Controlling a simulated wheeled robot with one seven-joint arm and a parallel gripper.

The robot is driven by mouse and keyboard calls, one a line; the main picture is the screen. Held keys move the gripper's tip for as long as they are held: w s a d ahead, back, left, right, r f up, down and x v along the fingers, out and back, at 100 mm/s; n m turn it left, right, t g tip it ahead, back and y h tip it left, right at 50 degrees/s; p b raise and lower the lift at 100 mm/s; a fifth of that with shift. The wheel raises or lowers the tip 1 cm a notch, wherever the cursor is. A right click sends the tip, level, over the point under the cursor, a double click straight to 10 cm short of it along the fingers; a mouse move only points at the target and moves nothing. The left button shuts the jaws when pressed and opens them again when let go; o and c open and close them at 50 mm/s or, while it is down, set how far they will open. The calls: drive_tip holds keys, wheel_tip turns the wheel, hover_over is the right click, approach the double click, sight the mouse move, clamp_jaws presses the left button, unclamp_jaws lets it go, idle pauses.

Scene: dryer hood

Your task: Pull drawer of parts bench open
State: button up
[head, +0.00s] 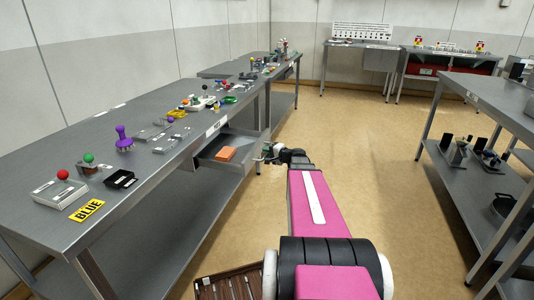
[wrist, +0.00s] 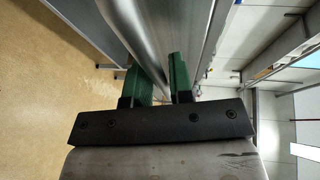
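The parts bench (head: 165,160) is the long grey metal bench on the left in the head view. Its drawer (head: 236,165) stands out from under the bench top, open enough to show an orange block (head: 226,154) inside. My gripper (head: 268,152) is at the front of the drawer. In the wrist view its two green fingers (wrist: 163,80) lie on either side of a silver bar (wrist: 160,40), which appears to be the drawer's handle and fills the gap between them. The fingertips and the exact contact are partly hidden by the bar.
A brown slatted tray (head: 228,284) is at the bottom. Another grey bench (head: 500,100) stands on the right. The tan floor (head: 375,170) between the benches is clear around my arm.

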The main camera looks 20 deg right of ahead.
drive_tip(key=shift+o, duration=0.7)
drive_tip(key=v, duration=1.1)
